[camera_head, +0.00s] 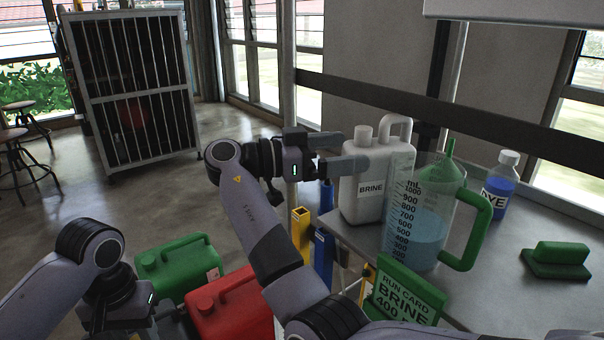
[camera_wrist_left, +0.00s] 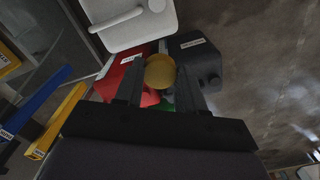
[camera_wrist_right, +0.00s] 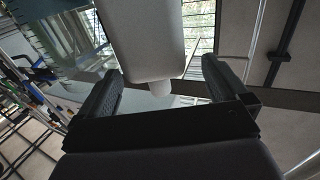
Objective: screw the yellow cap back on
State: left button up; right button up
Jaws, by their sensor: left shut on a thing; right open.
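The white jug labelled BRINE (camera_head: 367,187) stands upright at the near left edge of the grey bench, with a short white neck (camera_head: 363,134) and a handle; I see no yellow cap on it. My right gripper (camera_head: 336,166) is level beside the jug's left side. In the right wrist view its spread fingers (camera_wrist_right: 161,70) point at the white jug (camera_wrist_right: 148,45), with nothing gripped. In the left wrist view my left gripper (camera_wrist_left: 161,72) is shut on the yellow cap (camera_wrist_left: 160,74).
On the bench are a measuring jug (camera_head: 414,245) with blue liquid and a green funnel, a blue DYE bottle (camera_head: 498,185), a green block (camera_head: 556,262) and a green run card (camera_head: 404,297). Green (camera_head: 178,268) and red (camera_head: 232,306) cans stand lower left.

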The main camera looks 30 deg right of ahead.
aim_at(371, 143)
jog(key=shift+s+d, duration=0.1)
jog(key=shift+d, duration=0.1)
pick_arm(q)
jog(key=shift+r, duration=0.15)
pick_arm(e)
jog(key=shift+s+x, duration=0.15)
jog(key=shift+x, duration=1.15)
jog(key=shift+s+x, duration=0.15)
jog(key=shift+x, duration=1.15)
jog(key=shift+a, duration=0.1)
grip_shut()
pick_arm(q)
jog(key=shift+r+p, duration=0.5)
jog(key=shift+p, duration=0.15)
pick_arm(e)
notch_tip(371, 143, up, 10)
jog(key=shift+r, duration=0.1)
pick_arm(q)
jog(key=shift+a, duration=0.1)
